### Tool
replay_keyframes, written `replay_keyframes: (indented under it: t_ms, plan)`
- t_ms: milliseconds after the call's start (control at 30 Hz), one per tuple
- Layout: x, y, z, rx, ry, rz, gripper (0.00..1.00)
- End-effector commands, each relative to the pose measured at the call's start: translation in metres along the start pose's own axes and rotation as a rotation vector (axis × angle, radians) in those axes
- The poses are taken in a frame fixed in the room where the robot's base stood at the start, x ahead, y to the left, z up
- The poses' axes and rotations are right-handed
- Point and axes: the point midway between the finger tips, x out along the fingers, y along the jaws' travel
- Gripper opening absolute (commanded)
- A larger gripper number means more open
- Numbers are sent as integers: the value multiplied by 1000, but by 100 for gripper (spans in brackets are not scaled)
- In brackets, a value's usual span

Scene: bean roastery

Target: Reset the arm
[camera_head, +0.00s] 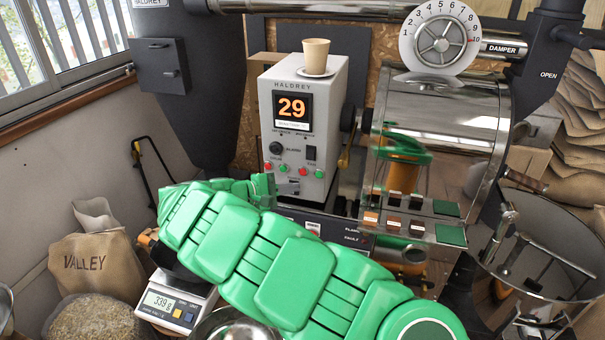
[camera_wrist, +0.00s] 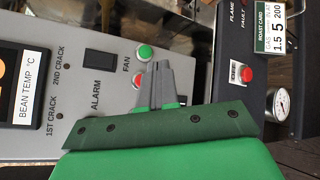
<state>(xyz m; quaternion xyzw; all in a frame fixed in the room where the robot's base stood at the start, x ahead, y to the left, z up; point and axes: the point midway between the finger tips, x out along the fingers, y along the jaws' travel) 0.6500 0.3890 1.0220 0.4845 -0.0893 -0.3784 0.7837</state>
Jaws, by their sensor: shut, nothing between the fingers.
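My gripper (camera_wrist: 158,68) shows in the wrist view with its two grey fingers together, shut and empty. Its tips point at the control box's front panel (camera_wrist: 40,50), near the green and red buttons under the FAN label. I cannot tell whether the tips touch the panel. In the head view my green arm reaches from the lower right up to the left, and the gripper (camera_head: 290,188) is at the lower front of the grey control box (camera_head: 335,110).
A paper cup (camera_head: 316,55) on a saucer stands on the control box. The roaster drum (camera_head: 440,110) and cooling tray (camera_head: 560,230) are to the right. A scale (camera_head: 175,302) reading 339 g, a metal bowl (camera_head: 228,325) and a VALLEY sack (camera_head: 95,262) are at the lower left.

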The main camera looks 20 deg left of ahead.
Motion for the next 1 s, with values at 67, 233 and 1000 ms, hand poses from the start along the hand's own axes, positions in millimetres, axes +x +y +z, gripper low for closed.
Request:
replay_keyframes:
  t_ms: [67, 233, 1000]
  plan:
    - [-3, -2, 2, 0, -1, 0, 0]
    - [-5, -4, 4, -1, -1, 0, 0]
    - [30, 4, 38, 70, -46, -87, 0]
